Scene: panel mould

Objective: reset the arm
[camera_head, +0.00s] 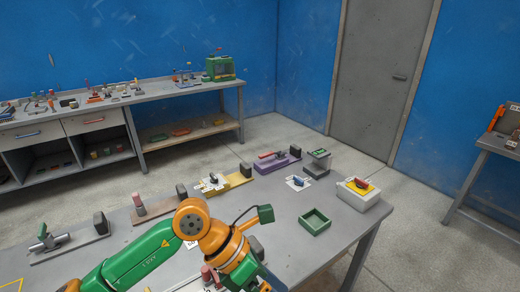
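My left arm, green and orange, comes in from the lower left. It bends at an orange joint over the near part of the grey workbench (300,235). Its far end points down to the bottom edge of the picture, where a blue part of my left gripper (264,282) shows. The fingers are cut off or too small to tell, so I cannot see whether it is open or holds anything. My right gripper is not in view.
A side table (484,145) stands right, with floor between.

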